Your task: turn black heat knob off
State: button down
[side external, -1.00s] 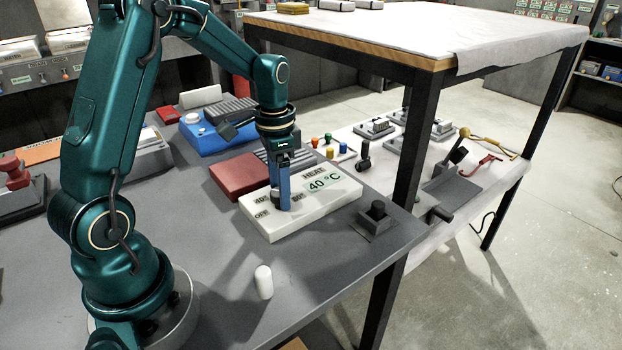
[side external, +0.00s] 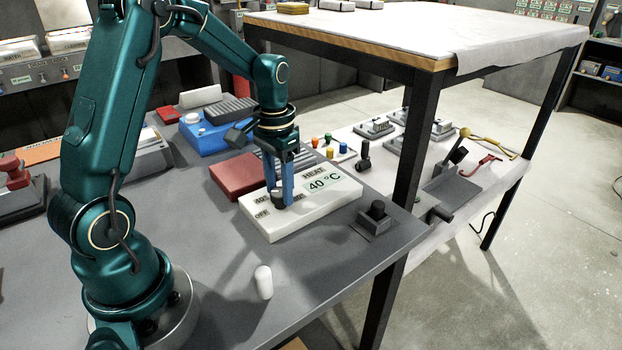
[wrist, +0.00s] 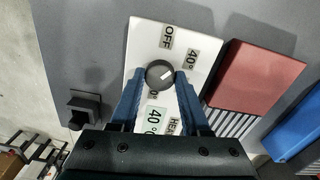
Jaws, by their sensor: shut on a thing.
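The black heat knob (wrist: 158,70) sits on a white heat panel (side external: 272,228). In the wrist view its white mark points up and right, roughly toward the "40°" label (wrist: 191,58). The "OFF" label (wrist: 167,37) lies above the knob; another label below it is partly hidden. The panel's display (side external: 321,185) reads 40 °C. My gripper (wrist: 160,78) has its blue fingers on opposite sides of the knob and is shut on it. In the side view my gripper (side external: 281,203) points down at the panel, and its fingers partly hide the knob.
A dark red block (side external: 235,177) and a ribbed grey part lie behind the panel. A grey base with a black knob (side external: 376,218) stands to its right. A white cylinder (side external: 263,282) stands in front. A black table post (side external: 413,150) rises to the right.

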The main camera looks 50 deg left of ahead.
aim_at(280, 192)
jog(key=n, duration=0.3)
jog(key=shift+n, duration=2.1)
jog(key=shift+c, duration=1.8)
grip_release()
jog(key=shift+r, duration=2.6)
